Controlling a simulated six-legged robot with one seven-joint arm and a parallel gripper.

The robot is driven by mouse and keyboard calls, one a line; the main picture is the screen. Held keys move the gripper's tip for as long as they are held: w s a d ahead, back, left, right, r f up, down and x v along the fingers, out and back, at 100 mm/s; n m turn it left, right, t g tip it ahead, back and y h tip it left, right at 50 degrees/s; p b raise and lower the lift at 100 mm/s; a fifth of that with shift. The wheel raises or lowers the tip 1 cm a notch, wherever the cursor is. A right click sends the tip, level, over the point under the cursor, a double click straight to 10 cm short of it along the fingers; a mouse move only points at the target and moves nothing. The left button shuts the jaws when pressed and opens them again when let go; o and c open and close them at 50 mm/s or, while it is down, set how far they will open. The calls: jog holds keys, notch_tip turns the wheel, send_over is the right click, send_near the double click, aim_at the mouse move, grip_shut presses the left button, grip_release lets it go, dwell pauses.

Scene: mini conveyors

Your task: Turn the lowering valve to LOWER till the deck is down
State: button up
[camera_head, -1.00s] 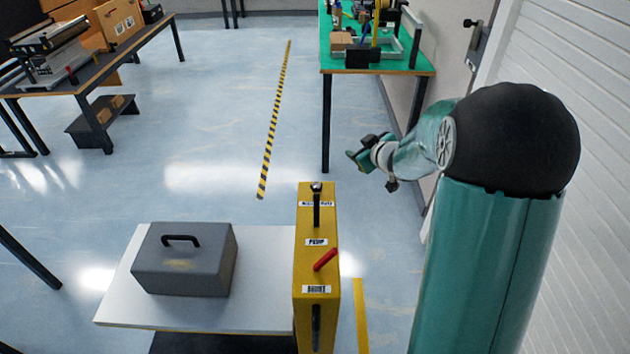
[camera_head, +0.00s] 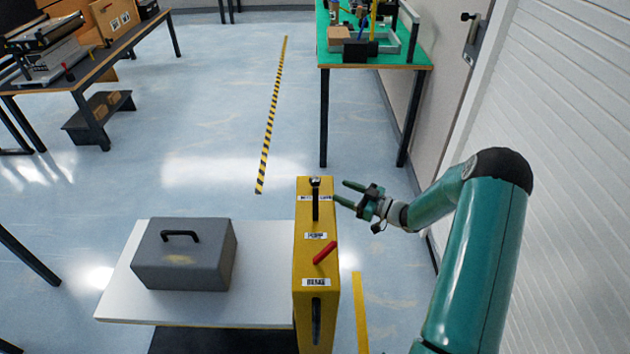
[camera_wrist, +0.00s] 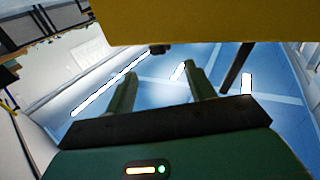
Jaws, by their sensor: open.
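The black lever crosses a label too small to read surely. The deck (camera_head: 120,290) is a white plate carrying a closed grey case (camera_head: 185,262). My gripper (camera_head: 341,193) is open and empty, just right of the black lever, fingers pointing left. In the wrist view a yellow surface (camera_wrist: 190,20) fills the top above my open fingers.
A green-topped bench (camera_head: 390,66) with equipment stands at the back right. A white slatted wall (camera_head: 570,200) rises close on the right.

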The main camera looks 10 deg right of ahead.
aim_at(315, 179)
jog(key=x, duration=1.1)
jog(key=c, duration=1)
